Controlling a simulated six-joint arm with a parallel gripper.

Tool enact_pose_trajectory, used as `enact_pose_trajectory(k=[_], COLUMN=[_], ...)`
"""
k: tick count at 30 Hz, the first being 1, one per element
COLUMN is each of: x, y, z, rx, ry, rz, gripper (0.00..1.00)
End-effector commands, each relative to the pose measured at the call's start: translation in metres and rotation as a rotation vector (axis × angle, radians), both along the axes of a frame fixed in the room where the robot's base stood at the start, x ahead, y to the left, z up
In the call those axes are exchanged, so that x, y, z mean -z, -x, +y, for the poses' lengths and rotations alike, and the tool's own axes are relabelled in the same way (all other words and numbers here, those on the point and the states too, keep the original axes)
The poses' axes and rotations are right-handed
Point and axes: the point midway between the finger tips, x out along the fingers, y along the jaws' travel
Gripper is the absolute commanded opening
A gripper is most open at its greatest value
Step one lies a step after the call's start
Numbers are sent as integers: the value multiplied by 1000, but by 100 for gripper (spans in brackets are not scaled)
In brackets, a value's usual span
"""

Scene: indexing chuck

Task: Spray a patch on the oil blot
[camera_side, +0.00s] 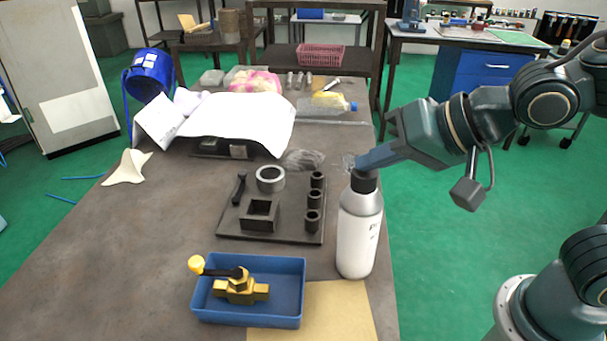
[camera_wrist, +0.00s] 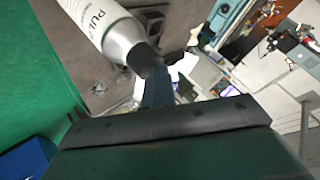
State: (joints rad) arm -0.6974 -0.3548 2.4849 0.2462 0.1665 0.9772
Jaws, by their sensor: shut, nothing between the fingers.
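A white spray bottle (camera_side: 358,235) with a black top stands upright near the table's right edge. It also shows in the wrist view (camera_wrist: 105,28), with lettering on its side. My gripper (camera_side: 362,166) is shut, with its fingertips at the black top; I cannot tell if they press on it. In the wrist view the closed fingers (camera_wrist: 156,85) reach to the black top (camera_wrist: 143,58). A small pale haze (camera_side: 348,162) shows beside the fingertips. The oil blot (camera_side: 305,159) looks like a dark smear on the table, left of and behind the bottle.
A dark fixture plate (camera_side: 270,226) with a ring, a square block and several cylinders lies left of the bottle. A blue tray (camera_side: 296,316) holds a brass valve. White paper (camera_side: 240,118) and a plastic bottle (camera_side: 325,104) lie farther back. Brown card (camera_side: 340,312) lies in front.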

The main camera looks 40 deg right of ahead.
Motion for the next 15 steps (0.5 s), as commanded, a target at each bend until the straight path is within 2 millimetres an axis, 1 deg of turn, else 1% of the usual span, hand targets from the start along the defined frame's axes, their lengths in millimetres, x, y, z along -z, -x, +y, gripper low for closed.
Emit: enact_pose_trajectory(k=[1,15], x=[26,29], y=[12,15], z=[-7,-9], rx=[-4,-4], ry=[48,48], rz=[73,73], gripper=[0,0])
